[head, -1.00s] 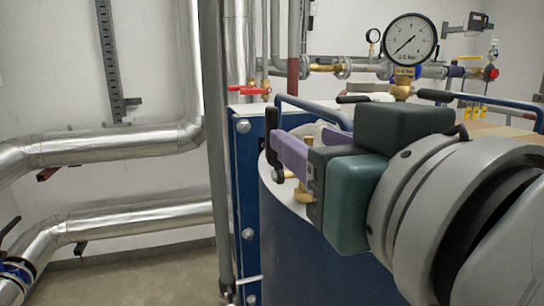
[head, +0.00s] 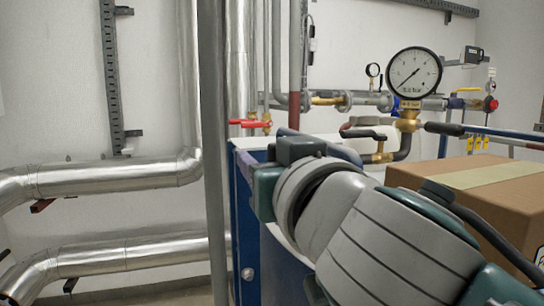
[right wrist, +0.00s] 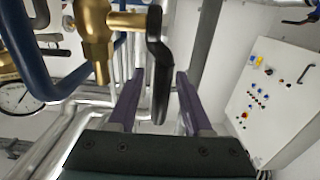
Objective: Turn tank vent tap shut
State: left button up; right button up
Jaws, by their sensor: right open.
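In the right wrist view a brass tap (right wrist: 95,35) has a black lever (right wrist: 158,75) pointing down the picture. My right gripper (right wrist: 160,92) is open, with one purple finger on each side of the lever's lower part. Gaps show between lever and fingers, and I see no contact. In the head view my right gripper (head: 255,168) is over the blue tank's near left side, and my wrist hides the tap there. I cannot tell whether the lever is fully within the fingers' depth. My left gripper is out of view.
A pressure gauge (head: 413,74) on a brass fitting and a brass valve with a dark lever (head: 364,134) stand behind my arm. A cardboard box (head: 480,190) is at the right. A grey vertical pipe (head: 214,150) stands close left of the gripper.

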jog(key=shift+w, duration=0.1)
grip_shut()
dwell(0.4)
dwell(1.0)
